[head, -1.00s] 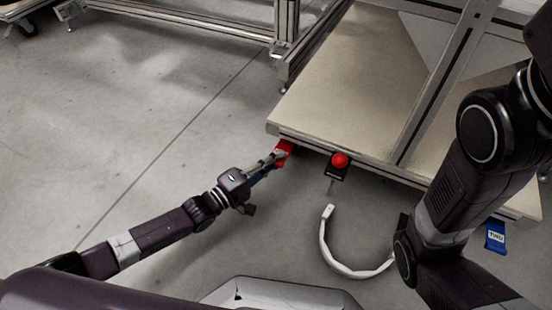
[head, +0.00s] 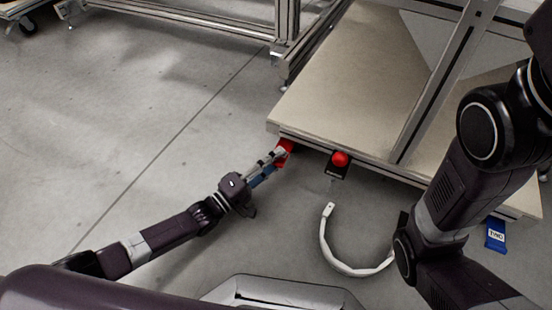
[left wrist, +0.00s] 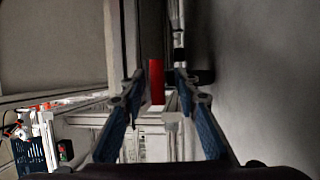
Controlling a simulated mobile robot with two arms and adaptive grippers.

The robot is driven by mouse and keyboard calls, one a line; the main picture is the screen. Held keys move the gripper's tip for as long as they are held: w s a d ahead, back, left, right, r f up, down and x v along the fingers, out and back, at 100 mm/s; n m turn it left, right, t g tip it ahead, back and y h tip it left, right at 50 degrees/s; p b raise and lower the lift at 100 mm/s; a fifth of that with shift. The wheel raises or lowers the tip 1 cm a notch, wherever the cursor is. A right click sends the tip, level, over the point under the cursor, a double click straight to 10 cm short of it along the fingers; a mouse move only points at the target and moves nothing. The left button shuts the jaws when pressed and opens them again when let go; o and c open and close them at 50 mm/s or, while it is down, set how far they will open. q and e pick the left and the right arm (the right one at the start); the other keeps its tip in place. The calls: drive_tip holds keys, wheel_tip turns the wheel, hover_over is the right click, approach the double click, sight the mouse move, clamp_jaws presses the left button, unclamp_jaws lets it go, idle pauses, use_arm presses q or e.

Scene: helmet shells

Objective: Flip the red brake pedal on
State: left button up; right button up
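The red brake pedal (head: 286,146) sits low under the front left corner of the cart with the beige deck (head: 340,80). My left gripper (head: 275,158) reaches to it from the lower left, its tips right at the pedal and hiding part of it. In the left wrist view the pedal (left wrist: 156,80) shows as a red upright strip between the two fingertips. The fingers are apart, with a gap on each side of the red strip. I cannot tell whether a tip touches it. My right arm fills the right side of the head view; its gripper is not seen.
A red round button (head: 340,159) on a black box is fixed to the deck's front edge. A blue tag (head: 495,234) hangs further right. A white curved piece (head: 335,262) shows above the floor. The grey floor at the left is clear.

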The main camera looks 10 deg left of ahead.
use_arm(q)
drive_tip(key=v, duration=1.2)
drive_tip(key=shift+d, duration=0.1)
drive_tip(key=shift+r, duration=0.1)
